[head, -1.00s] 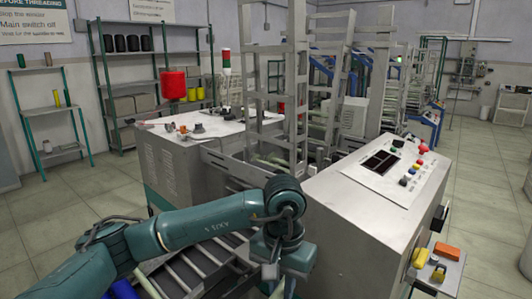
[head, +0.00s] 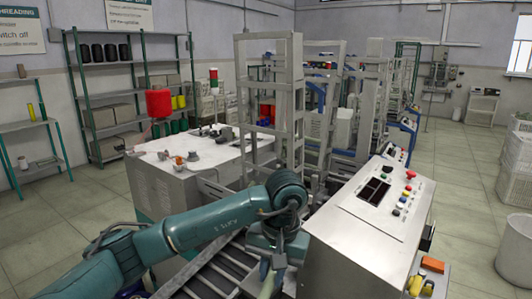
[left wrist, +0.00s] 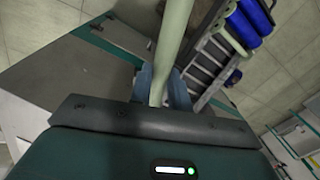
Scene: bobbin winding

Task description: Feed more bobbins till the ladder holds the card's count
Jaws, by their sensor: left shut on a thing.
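My left gripper (head: 268,278) hangs over the slatted ladder (head: 222,262) at the bottom middle of the head view. In the left wrist view, its blue-grey fingers (left wrist: 161,88) are shut on a long pale green bobbin (left wrist: 174,32), which points away from the palm. Part of this bobbin also shows below the gripper in the head view (head: 268,287). The ladder's rungs (left wrist: 207,66) show beside the held bobbin in the wrist view. Several blue bobbins (left wrist: 246,22) lie near its upper end there. The count card cannot be made out. My right gripper is out of view.
A machine console (head: 370,205) with a screen and buttons stands close on the right of the arm. A white cabinet (head: 185,180) with small parts on top stands behind left. A tall metal frame (head: 262,100) rises beyond.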

